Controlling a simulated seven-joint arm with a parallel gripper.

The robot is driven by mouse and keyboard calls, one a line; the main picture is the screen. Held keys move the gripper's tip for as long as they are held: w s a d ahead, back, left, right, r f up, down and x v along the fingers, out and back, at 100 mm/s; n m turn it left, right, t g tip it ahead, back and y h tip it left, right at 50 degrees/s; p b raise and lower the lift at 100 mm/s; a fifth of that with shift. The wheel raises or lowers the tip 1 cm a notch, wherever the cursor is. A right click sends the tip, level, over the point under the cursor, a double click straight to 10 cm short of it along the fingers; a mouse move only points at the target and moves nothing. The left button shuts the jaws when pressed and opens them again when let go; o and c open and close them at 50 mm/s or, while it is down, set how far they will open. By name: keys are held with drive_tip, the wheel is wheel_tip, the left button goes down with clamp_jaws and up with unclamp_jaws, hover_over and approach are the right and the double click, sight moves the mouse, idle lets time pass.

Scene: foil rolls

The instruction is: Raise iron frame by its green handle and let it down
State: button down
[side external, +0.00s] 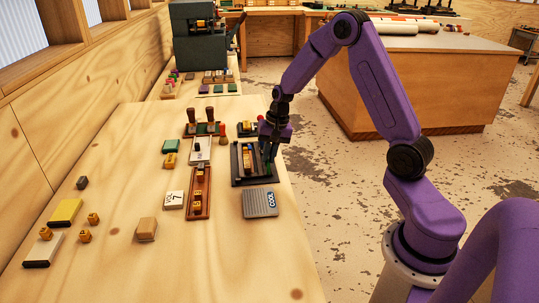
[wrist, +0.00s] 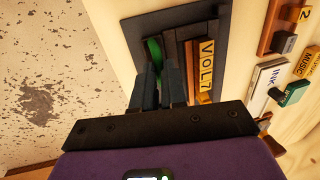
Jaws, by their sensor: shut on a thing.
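The iron frame (side external: 237,177) is a dark, rectangular tray near the right edge of the wooden table, with gold type blocks inside. It also shows in the wrist view (wrist: 180,18), where a yellow "VOL 7" strip (wrist: 206,62) lies within it. The green handle (wrist: 153,48) stands at one side of the frame, partly hidden by my fingers. My gripper (wrist: 160,78) is shut on the green handle. In the side view my gripper (side external: 271,148) is over the frame's right part. I cannot tell whether the frame is clear of the table.
A grey "COOL" block (side external: 260,204) lies just in front of the frame. Stamps with dark handles (side external: 201,128) stand behind. The table's front (side external: 220,265) is mostly clear.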

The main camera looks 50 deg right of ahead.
drive_tip(key=shift+w+a+r, duration=0.35)
drive_tip(key=shift+a+r, duration=0.05)
drive_tip(key=shift+r, duration=0.15)
drive_tip(key=shift+w+a+r, duration=0.35)
drive_tip(key=shift+r, duration=0.15)
drive_tip(key=c, duration=1.2)
unclamp_jaws()
drive_tip(key=shift+a, duration=0.1)
drive_tip(key=shift+s+d, duration=0.1)
drive_tip(key=shift+d, duration=0.15)
drive_tip(key=r, duration=0.5)
drive_tip(key=s+d+r, duration=0.1)
drive_tip(key=r, duration=0.5)
drive_tip(key=s+d+r, duration=0.1)
drive_tip(key=r, duration=0.5)
drive_tip(key=shift+s+d, duration=0.15)
drive_tip(key=shift+s, duration=0.05)
